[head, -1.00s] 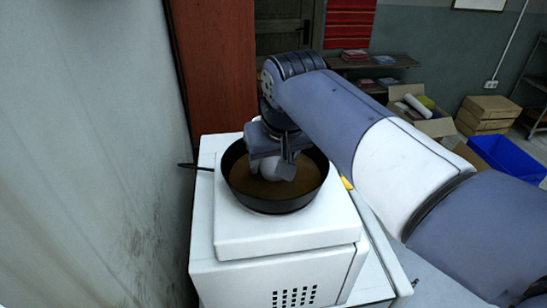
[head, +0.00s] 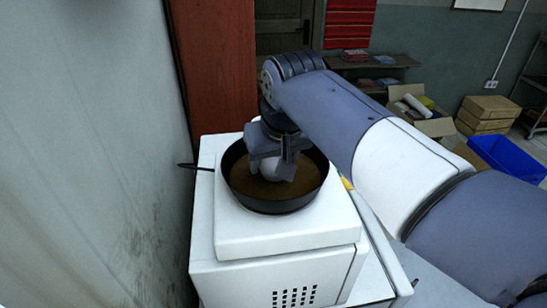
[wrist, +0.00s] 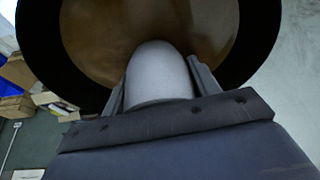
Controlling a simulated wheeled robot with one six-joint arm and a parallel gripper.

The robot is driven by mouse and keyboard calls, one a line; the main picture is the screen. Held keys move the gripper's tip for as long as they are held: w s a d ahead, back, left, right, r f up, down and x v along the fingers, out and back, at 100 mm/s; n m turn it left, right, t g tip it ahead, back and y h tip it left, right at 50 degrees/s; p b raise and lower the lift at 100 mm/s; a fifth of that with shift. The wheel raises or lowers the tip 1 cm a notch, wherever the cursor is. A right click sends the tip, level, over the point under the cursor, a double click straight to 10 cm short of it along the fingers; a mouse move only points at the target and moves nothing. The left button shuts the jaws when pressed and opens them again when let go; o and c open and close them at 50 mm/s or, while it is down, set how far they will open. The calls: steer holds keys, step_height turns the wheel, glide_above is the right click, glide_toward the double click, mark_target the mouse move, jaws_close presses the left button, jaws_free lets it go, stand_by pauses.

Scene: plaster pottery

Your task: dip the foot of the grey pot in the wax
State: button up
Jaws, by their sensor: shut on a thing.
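The grey pot (head: 270,168) is between the jaws of my gripper (head: 272,172), which is shut on it. It is down inside the rim of a black round pan (head: 275,206) that holds brown wax (head: 248,184). In the wrist view the pot (wrist: 160,72) shows as a smooth pale grey rounded form between the two fingers, with the brown wax (wrist: 95,35) around and beyond it. The pot's foot is hidden, so I cannot tell whether it touches the wax.
The pan stands on a white boxy unit (head: 290,240) with a vented front. A pale wall (head: 90,150) is close on the left. A blue bin (head: 510,160) and cardboard boxes (head: 485,112) are at the back right, away from the pan.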

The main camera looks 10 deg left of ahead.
steer(key=shift+r+p, duration=0.85)
steer(key=shift+r, duration=0.1)
steer(key=shift+r, duration=0.1)
stand_by(0.4)
step_height(320, 180, up, 8)
steer(key=p, duration=0.4)
steer(key=shift+r+p, duration=0.2)
steer(key=shift+p, duration=0.2)
stand_by(0.7)
